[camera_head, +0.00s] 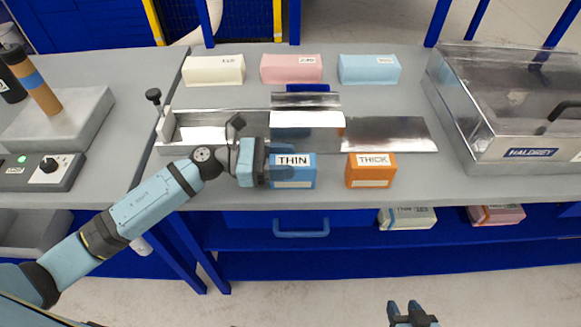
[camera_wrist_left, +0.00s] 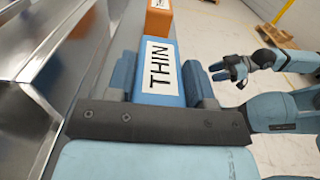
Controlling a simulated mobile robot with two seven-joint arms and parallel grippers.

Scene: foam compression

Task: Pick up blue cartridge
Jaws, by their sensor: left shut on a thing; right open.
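The blue cartridge (camera_head: 294,181), a small box labelled THIN, is at the front edge of the grey bench in the head view. My left gripper (camera_head: 280,174) reaches it from the left and is shut on it. In the left wrist view the blue cartridge (camera_wrist_left: 160,70) sits between the two fingers of my left gripper (camera_wrist_left: 162,80), one on each side. I cannot tell whether its base touches the bench. My right gripper (camera_head: 410,313) is open and empty at the bottom of the head view, away from the bench.
An orange THICK cartridge (camera_head: 371,171) stands just right of the blue one. A metal fixture (camera_head: 307,130) lies close behind. White (camera_head: 214,70), pink (camera_head: 291,68) and light blue (camera_head: 369,69) blocks line the back. A clear-lidded HALDREY machine (camera_head: 510,150) stands at right.

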